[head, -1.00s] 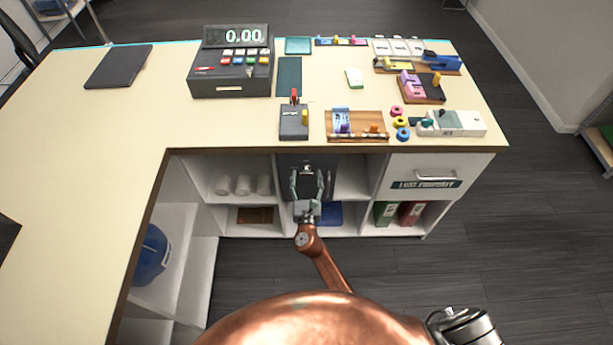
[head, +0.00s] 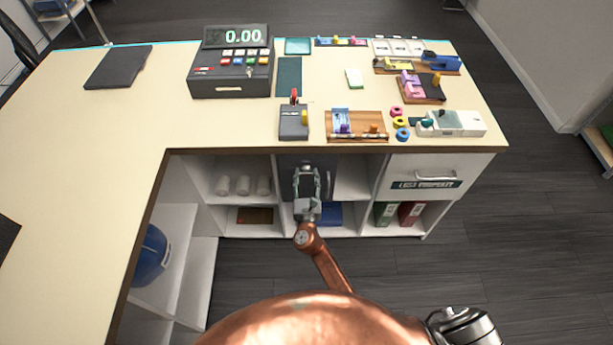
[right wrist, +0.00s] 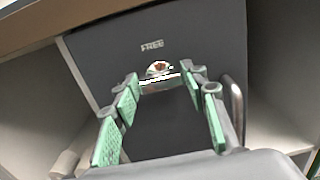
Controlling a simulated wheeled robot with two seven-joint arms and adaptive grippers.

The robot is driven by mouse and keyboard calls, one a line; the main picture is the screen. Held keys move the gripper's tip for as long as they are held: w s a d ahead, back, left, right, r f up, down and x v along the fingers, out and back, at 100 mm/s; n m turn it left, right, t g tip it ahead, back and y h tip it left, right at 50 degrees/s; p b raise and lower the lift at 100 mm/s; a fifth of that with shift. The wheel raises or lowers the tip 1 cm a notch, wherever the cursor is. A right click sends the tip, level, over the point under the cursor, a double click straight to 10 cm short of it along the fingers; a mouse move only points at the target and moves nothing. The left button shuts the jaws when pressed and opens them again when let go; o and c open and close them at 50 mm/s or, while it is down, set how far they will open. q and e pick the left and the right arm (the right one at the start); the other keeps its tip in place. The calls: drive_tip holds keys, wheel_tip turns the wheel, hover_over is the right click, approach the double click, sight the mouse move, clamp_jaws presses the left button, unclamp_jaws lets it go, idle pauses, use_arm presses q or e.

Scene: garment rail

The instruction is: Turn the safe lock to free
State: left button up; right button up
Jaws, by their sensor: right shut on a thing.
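The safe (head: 321,163) is a dark grey box in the middle cubby under the counter. In the right wrist view its door (right wrist: 208,48) fills the middle, with the word FREE (right wrist: 152,46) printed near the top. The shiny lock knob (right wrist: 160,68) sits just below that word. My right gripper (head: 306,170) is in front of the safe door, its green-padded fingers (right wrist: 160,82) closed in on the knob from both sides. Which way the knob points is hard to tell. A metal handle (right wrist: 236,105) stands right of the fingers. My left gripper is not in view.
The counter (head: 140,115) overhangs the safe and carries a cash register (head: 230,75) and several small items. Shelves flank the safe, with white cups (head: 242,185) to the left. A drawer (head: 425,178) and binders (head: 411,213) are at the right.

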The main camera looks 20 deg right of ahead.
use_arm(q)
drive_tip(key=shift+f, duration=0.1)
use_arm(e)
drive_tip(key=m+b, duration=0.3)
drive_tip(key=shift+f+m, duration=0.25)
drive_tip(key=shift+m, duration=0.05)
drive_tip(key=m+b, duration=0.3)
drive_tip(key=shift+f+m, duration=0.1)
drive_tip(key=shift+m, duration=0.2)
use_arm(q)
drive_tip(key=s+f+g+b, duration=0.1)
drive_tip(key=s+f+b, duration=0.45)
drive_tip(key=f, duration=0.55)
use_arm(e)
drive_tip(key=m+b, duration=0.2)
drive_tip(key=m, duration=0.8)
drive_tip(key=shift+d+b, duration=0.15)
drive_tip(key=shift+b, duration=0.2)
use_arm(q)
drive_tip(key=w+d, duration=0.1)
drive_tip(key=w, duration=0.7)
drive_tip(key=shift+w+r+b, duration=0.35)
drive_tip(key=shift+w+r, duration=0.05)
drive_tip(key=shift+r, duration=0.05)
use_arm(e)
drive_tip(key=shift+m, duration=0.5)
drive_tip(key=o, duration=1.2)
drive_tip(key=shift+c, duration=0.2)
